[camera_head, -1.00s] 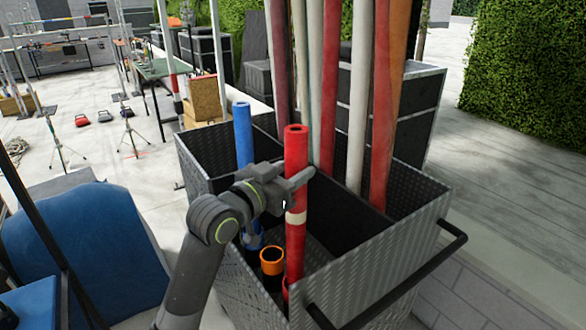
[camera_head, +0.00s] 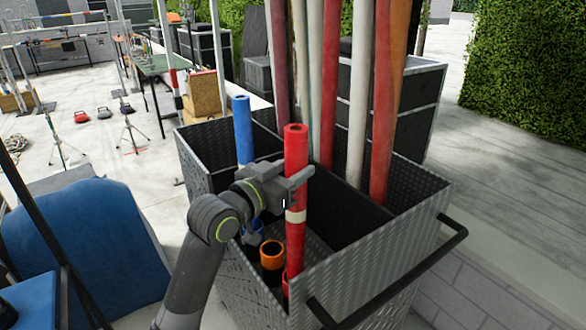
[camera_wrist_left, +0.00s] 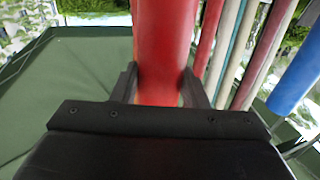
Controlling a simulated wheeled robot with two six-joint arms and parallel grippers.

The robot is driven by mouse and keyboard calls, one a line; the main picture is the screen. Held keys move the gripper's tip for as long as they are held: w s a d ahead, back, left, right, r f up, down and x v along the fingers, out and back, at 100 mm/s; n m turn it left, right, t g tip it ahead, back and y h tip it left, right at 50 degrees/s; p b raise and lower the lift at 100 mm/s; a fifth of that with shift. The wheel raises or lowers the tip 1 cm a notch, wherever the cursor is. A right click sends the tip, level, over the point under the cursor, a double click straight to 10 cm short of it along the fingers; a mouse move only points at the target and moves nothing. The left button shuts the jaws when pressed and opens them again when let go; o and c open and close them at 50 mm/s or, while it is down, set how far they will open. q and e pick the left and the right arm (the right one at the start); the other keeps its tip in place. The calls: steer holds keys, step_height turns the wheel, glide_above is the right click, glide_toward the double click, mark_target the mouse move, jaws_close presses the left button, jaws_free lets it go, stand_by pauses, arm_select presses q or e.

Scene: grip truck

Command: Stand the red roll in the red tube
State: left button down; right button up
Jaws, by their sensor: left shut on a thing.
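The red roll (camera_head: 295,148) stands near upright in the front compartment of the metal bin. It has a pale band below my grip. My left gripper (camera_head: 298,180) is shut on the red roll, and the left wrist view shows the roll (camera_wrist_left: 165,45) between its two fingers. The red tube (camera_head: 286,284) shows only as a small red edge at the roll's lower end, beside the orange tube. The roll's foot is hidden by the bin wall, so I cannot tell how deep it sits. My right gripper is not in view.
The metal bin (camera_head: 400,240) has a dark handle bar (camera_head: 440,253) on its right. A blue roll (camera_head: 243,130) stands behind my wrist, and an orange tube (camera_head: 272,254) is left of the red roll. Several long rolls (camera_head: 331,90) stand in the rear compartment. A blue cover (camera_head: 80,240) lies left.

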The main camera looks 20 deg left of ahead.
arm_select(q)
steer(key=shift+f, duration=0.15)
steer(key=c, duration=0.7)
jaws_free()
steer(key=shift+c, duration=0.2)
steer(key=shift+s, duration=0.1)
steer(key=p+v, duration=0.6)
steer(key=v, duration=1.1)
steer(key=shift+s, duration=0.2)
